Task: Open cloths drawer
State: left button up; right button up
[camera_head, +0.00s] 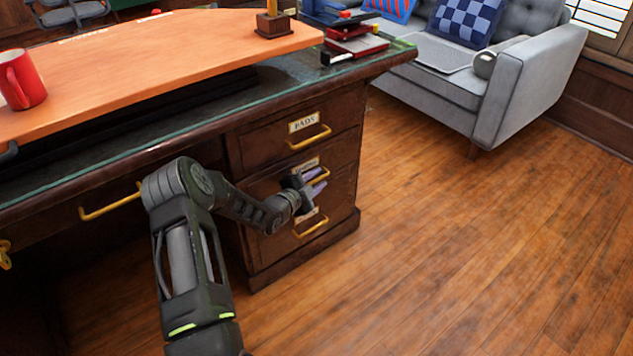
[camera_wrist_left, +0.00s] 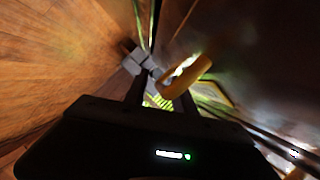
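The desk's right pedestal has a column of drawers with yellow handles in the head view. The top drawer (camera_head: 260,145) is labelled "PADS" and looks shut. The middle drawer (camera_head: 254,187) has a label (camera_head: 306,164) too small and covered to read. The drawer front below has a partly hidden label and a handle (camera_head: 311,227). In the left wrist view this yellow handle (camera_wrist_left: 187,75) is close to the fingers; a firm grip does not show. My right gripper is out of view.
The glass-edged desk carries an orange board (camera_head: 150,60), a red mug (camera_head: 22,80) and a red stapler-like item (camera_head: 355,47). Another drawer handle (camera_head: 108,206) is left of my arm. Wooden floor (camera_head: 450,220) is clear right of the desk; a grey sofa (camera_head: 530,80) stands behind.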

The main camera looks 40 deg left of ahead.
pick_arm(q)
grip_shut()
dwell(0.3)
dwell(1.1)
